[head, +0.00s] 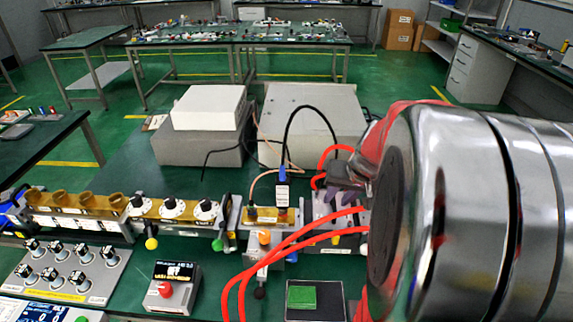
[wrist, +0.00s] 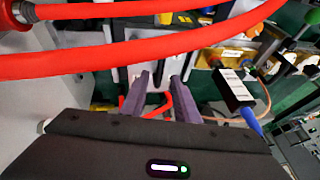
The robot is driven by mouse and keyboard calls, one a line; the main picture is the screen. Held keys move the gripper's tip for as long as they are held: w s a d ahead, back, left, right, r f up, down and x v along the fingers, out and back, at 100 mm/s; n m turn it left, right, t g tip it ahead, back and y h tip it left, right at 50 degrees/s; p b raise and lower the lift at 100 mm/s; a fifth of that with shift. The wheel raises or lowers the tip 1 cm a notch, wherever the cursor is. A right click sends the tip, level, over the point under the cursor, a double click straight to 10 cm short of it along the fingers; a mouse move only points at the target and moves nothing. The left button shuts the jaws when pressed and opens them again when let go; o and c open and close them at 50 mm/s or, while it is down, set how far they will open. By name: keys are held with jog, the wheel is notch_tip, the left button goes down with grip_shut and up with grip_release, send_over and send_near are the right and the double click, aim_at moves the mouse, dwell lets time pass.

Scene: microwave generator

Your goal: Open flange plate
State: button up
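My gripper (wrist: 160,82) reaches forward in the wrist view, its two dark purple fingers apart with a visible gap. A pale grey plate-like part (wrist: 151,78), which may be the flange plate, shows at and beyond the fingertips. I cannot tell whether the fingers touch it. In the head view the gripper (head: 345,185) is over the right end of the waveguide row, partly hidden behind my large silver arm link. The grey metal blocks (head: 337,242) there are partly covered by the gripper and red hoses.
Red hoses (head: 290,246) loop in front of the waveguide row, and red hoses (wrist: 130,55) cross close above the fingers. A black probe with a white label (wrist: 235,92) and blue cable stands right of the fingers. Brass waveguide sections (head: 170,210) extend left.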

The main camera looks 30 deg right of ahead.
jog(key=shift+w+f, duration=0.15)
jog(key=shift+f, duration=0.15)
jog(key=shift+c, duration=0.3)
jog(key=c, duration=0.6)
grip_shut()
jog(key=shift+a, duration=0.3)
jog(key=shift+d, duration=0.15)
